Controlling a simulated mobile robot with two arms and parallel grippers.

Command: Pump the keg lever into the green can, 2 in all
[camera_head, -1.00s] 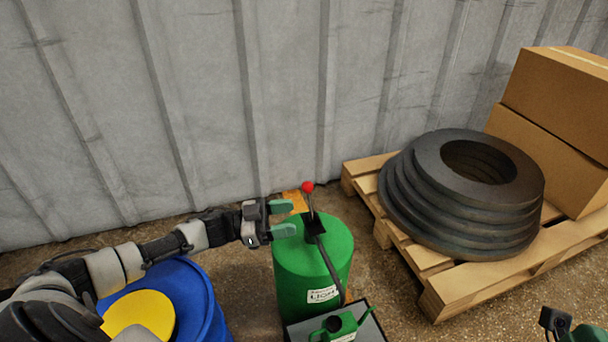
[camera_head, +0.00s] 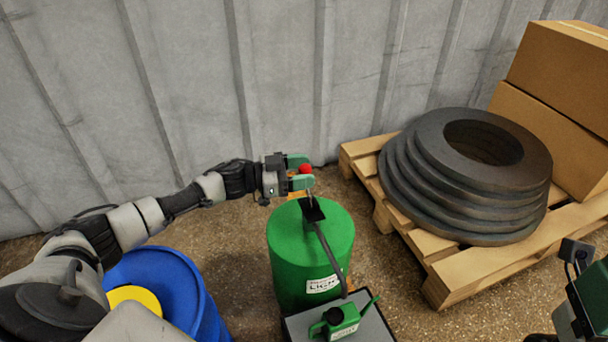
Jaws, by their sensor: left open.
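The green keg (camera_head: 300,265) stands upright in the lower middle. A lever with a red ball knob (camera_head: 305,169) rises from the black pump head (camera_head: 312,210) on its top, and a dark spout runs down its front. The small green can (camera_head: 338,320) stands on a grey-topped stand (camera_head: 370,325) in front of the keg, near the spout's end. My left gripper (camera_head: 302,172) is open, its green fingers either side of the red knob or very close to it; I cannot tell if they touch. My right gripper (camera_head: 590,290) is partly in view at the lower right edge; its jaws are unclear.
A blue drum (camera_head: 185,285) with a yellow top stands left of the keg, under my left arm. A wooden pallet (camera_head: 440,270) on the right carries stacked dark rings (camera_head: 400,190) and cardboard boxes (camera_head: 560,75). A grey corrugated wall (camera_head: 180,90) closes the back.

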